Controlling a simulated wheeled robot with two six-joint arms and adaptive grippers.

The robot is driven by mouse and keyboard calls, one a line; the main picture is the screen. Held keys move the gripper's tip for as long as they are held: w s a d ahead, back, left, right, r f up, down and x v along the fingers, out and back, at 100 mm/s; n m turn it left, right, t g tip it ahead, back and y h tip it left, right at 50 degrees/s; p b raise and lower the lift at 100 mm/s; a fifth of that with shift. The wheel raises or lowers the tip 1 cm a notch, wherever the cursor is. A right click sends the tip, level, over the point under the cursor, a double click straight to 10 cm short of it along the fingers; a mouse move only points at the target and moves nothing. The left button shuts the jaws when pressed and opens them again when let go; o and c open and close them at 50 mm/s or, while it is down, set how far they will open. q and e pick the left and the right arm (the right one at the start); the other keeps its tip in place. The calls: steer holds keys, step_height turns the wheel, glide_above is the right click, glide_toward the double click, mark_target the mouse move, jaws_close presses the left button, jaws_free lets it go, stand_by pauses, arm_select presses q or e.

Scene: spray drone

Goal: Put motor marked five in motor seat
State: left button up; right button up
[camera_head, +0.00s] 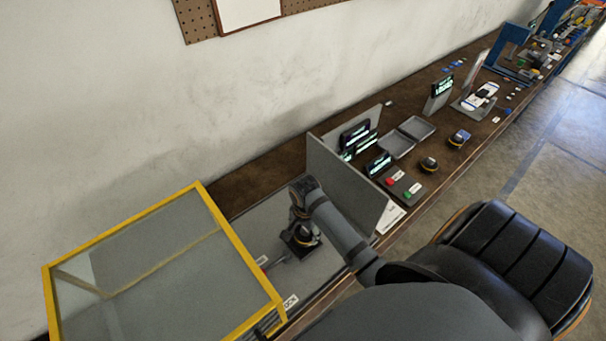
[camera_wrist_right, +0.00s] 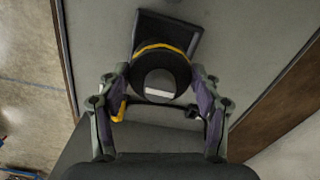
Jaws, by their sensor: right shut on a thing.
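My right gripper (camera_head: 303,222) reaches down over the grey work surface, beside the yellow-framed clear case. In the right wrist view, its two fingers (camera_wrist_right: 160,88) are shut on a round black motor (camera_wrist_right: 160,62) with a yellow ring and a pale label. The number on the label cannot be read. A dark square seat (camera_wrist_right: 192,28) lies directly beneath or behind the motor; I cannot tell whether they touch. In the head view the dark seat (camera_head: 288,243) shows under the gripper. My left gripper is not in view.
The yellow-framed case (camera_head: 235,245) stands left of the gripper, and a grey upright panel (camera_head: 335,180) stands to its right. Beyond are grey trays (camera_head: 416,127), lit displays, a box with red and green buttons (camera_head: 403,186), and two more motors (camera_head: 428,163) (camera_head: 459,137).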

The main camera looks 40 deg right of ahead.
mark_target(303, 236)
steer(key=shift+w+a+f, duration=0.15)
steer(key=shift+f, duration=0.05)
step_height(303, 236, down, 2)
steer(key=shift+f+p, duration=0.15)
steer(key=shift+p, duration=0.6)
steer(key=shift+w+f, duration=0.1)
steer(key=shift+f, duration=0.35)
steer(key=o, duration=1.7)
step_height(303, 236, up, 12)
steer(key=b, duration=0.2)
steer(key=shift+b, duration=0.35)
